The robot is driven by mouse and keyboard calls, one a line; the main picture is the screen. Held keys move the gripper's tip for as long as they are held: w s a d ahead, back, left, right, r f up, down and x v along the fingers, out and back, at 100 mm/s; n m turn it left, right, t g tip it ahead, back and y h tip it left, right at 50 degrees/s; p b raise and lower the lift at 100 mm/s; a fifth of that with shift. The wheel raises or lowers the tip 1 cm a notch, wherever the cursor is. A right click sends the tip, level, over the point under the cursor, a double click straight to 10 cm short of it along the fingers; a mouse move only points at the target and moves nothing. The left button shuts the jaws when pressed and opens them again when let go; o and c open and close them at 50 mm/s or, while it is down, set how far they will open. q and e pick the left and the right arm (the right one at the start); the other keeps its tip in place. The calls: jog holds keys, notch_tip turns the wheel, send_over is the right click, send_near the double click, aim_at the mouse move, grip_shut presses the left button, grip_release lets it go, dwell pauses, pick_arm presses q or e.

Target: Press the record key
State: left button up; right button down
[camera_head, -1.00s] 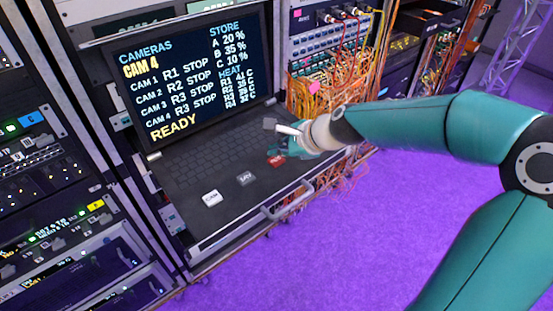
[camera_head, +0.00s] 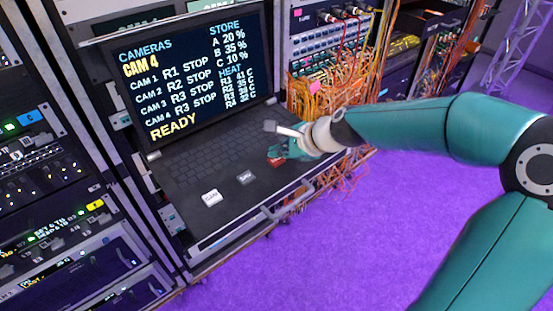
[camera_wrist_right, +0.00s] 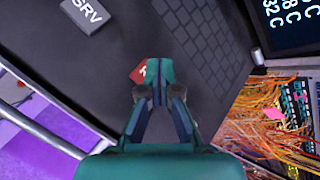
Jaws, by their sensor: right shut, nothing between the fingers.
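The red record key (camera_head: 274,162) is at the right of the keyboard drawer, partly covered by my right gripper (camera_head: 284,154). In the right wrist view a corner of the red key (camera_wrist_right: 137,73) shows just left of the closed fingertips (camera_wrist_right: 159,72). My right gripper is shut and empty, its fingers over the key. I cannot tell whether they touch it. The screen (camera_head: 190,75) reads CAM 4, READY, and STOP on the camera lines. My left gripper is not in view.
A white CAM key (camera_head: 211,197) and a grey SRV key (camera_head: 246,178) sit left of the red key on the drawer. The drawer has a front handle (camera_head: 288,200). Orange cables (camera_head: 325,95) hang at the right. The purple floor in front is clear.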

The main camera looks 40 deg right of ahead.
aim_at(278, 161)
jog(key=shift+f+b, duration=0.4)
jog(key=shift+f, duration=0.05)
dwell(0.5)
jog(key=shift+r, duration=0.1)
jog(key=shift+r+p, duration=0.75)
jog(key=shift+p, duration=0.2)
jog(key=shift+r, duration=0.1)
notch_tip(278, 161, up, 5)
jog(key=p, duration=0.5)
dwell(1.6)
